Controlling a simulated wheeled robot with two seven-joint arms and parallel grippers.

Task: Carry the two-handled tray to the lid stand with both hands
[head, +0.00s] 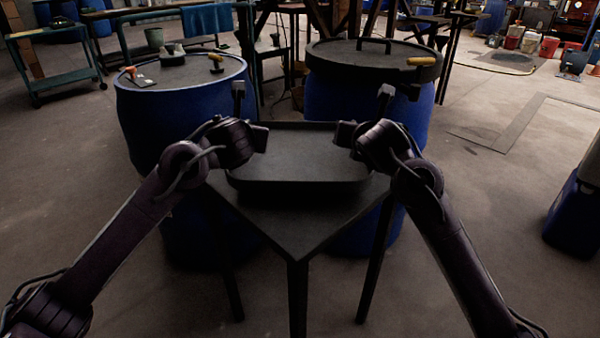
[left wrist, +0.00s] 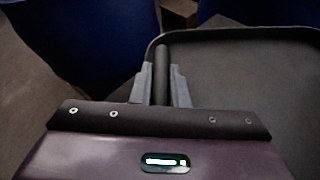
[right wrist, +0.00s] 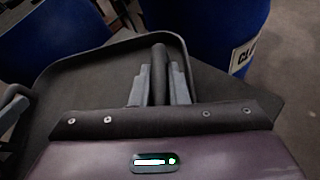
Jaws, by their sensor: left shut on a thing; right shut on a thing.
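The two-handled tray (head: 300,168) is dark and empty, low-walled, level, over a dark small table (head: 300,232) with a pointed front corner. Whether it touches the table top cannot be told. My left gripper (head: 262,138) is shut on the tray's left handle, which shows as a dark bar between the fingers in the left wrist view (left wrist: 161,75). My right gripper (head: 341,136) is shut on the right handle, seen between the fingers in the right wrist view (right wrist: 159,75). I cannot tell which thing is the lid stand.
Behind the table stand a blue vat (head: 165,125) with small items on top, at left, and another blue vat (head: 325,98) under a dark lid (head: 372,65), at right. A green cart (head: 55,65) is far left. Open floor (head: 500,220) lies to the right.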

